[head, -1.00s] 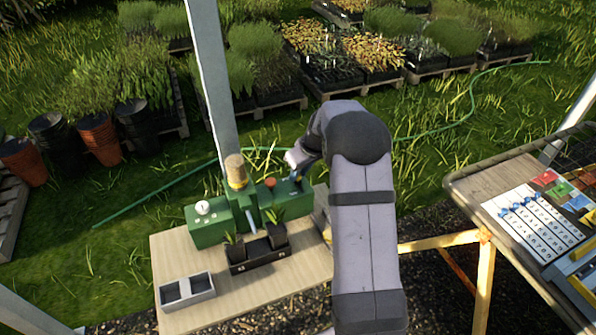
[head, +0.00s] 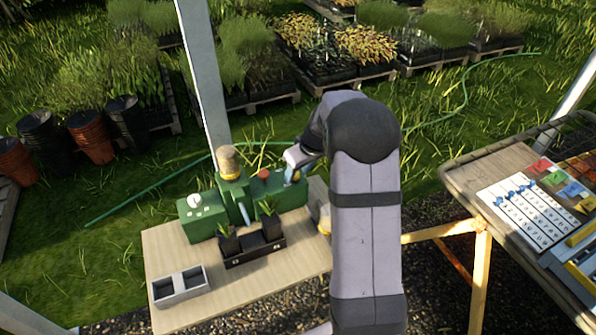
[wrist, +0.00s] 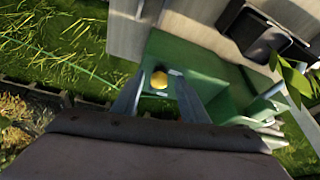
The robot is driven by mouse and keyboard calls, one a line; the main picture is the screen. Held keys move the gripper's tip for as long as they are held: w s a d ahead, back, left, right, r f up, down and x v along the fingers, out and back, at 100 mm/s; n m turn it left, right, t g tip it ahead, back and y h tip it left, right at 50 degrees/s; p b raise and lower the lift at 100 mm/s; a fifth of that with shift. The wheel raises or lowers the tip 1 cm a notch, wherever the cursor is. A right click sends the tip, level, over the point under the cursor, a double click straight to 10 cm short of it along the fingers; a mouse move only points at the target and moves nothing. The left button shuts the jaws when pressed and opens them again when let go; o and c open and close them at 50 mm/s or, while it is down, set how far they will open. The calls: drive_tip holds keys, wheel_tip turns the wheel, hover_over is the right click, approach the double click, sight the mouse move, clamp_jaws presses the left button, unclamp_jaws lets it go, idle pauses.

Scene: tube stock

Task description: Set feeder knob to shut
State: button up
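The green feeder machine (head: 210,227) stands at the back of the wooden bench, with a tan-topped hopper (head: 228,160) above it. A white knob (head: 195,200) sits on its left end with small pale marks near it; I cannot read its setting. A red-orange button (head: 264,173) is right of the hopper. My gripper (head: 291,173) is at the machine's right end, partly hidden by my arm. Contact cannot be told.
A black tray (head: 254,257) with small potted plants stands in front of the feeder. A grey two-cell box (head: 181,287) is at the bench's front left. Another table (head: 455,178) with a numbered board (head: 530,222) stands to the right. A metal post (head: 205,80) rises behind the feeder.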

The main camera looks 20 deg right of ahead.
drive_tip(key=shift+r, duration=0.1)
drive_tip(key=b+v, duration=0.2)
drive_tip(key=v, duration=0.5)
drive_tip(key=shift+s+r, duration=0.1)
drive_tip(key=shift+s, duration=0.05)
drive_tip(key=s+a+f+m+g, duration=0.1)
drive_tip(key=s+a, duration=0.3)
drive_tip(key=s, duration=0.5)
drive_tip(key=s+a+f+g, duration=0.1)
drive_tip(key=s+a+f, duration=0.3)
drive_tip(key=s, duration=0.4)
drive_tip(key=s+a+f+m+g+h, duration=0.1)
drive_tip(key=s+a+f+g, duration=0.1)
drive_tip(key=s+a, duration=0.4)
drive_tip(key=s, duration=0.3)
drive_tip(key=shift+s+f+m, duration=0.3)
